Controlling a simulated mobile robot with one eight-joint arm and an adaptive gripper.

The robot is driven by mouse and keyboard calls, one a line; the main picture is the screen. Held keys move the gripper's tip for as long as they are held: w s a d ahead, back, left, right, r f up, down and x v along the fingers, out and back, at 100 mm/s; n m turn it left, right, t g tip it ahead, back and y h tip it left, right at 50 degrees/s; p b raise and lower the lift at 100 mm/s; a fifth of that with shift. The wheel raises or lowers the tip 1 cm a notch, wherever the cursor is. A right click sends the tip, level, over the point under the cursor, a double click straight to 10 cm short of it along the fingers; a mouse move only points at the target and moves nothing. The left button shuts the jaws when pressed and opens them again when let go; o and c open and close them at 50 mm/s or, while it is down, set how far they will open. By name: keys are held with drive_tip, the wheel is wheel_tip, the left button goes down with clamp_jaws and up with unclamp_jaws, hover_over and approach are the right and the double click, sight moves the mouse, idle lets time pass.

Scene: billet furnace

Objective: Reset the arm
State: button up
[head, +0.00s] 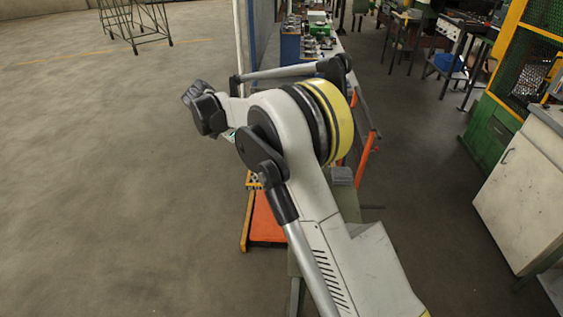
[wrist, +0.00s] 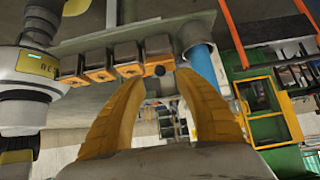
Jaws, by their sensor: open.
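My arm (head: 290,140) fills the middle of the head view, grey with black joints and a yellow-ringed shoulder. It is bent, and its far end points to the left over the floor. My gripper (wrist: 162,77) shows in the wrist view as two yellow fingers spread apart, with nothing between them. In the head view I cannot make out its fingers. Part of my own white arm shows at the left of the wrist view.
The wrist view is tilted; it shows a row of orange-fronted blocks (wrist: 99,66) and a blue cylinder (wrist: 204,67) beyond the fingers. An orange-edged stand (head: 263,222) is below my arm. A white cabinet (head: 530,195) stands right. The left floor is open.

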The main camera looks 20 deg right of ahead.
drive_tip(key=shift+v, duration=1.15)
drive_tip(key=s+d+r+n+t+y+b, duration=0.2)
drive_tip(key=s+n, duration=0.4)
drive_tip(key=s, duration=0.1)
drive_tip(key=s+d+r+n+t+y+b, duration=0.1)
drive_tip(key=s+d+r+n+t+y, duration=0.2)
drive_tip(key=s+n, duration=0.35)
drive_tip(key=s+f+n+t+y+b, duration=0.1)
drive_tip(key=s+f+n, duration=0.1)
drive_tip(key=s, duration=0.3)
drive_tip(key=s+a+f+n+t+y+b, duration=0.1)
drive_tip(key=s+f+n+t, duration=0.1)
drive_tip(key=s+f+n, duration=0.1)
drive_tip(key=s+f+n+t+y+b, duration=0.1)
drive_tip(key=s+f+n+t, duration=0.1)
drive_tip(key=s+n, duration=0.2)
drive_tip(key=shift+s+a+f+n, duration=0.1)
drive_tip(key=shift+s+a+f, duration=0.05)
drive_tip(key=shift+s, duration=0.5)
drive_tip(key=shift+s+a+f+n, duration=0.1)
drive_tip(key=shift+s+f, duration=0.05)
drive_tip(key=shift+s, duration=0.5)
drive_tip(key=shift+s+a+f+n, duration=0.1)
drive_tip(key=shift+s+a, duration=0.05)
drive_tip(key=shift+s, duration=0.45)
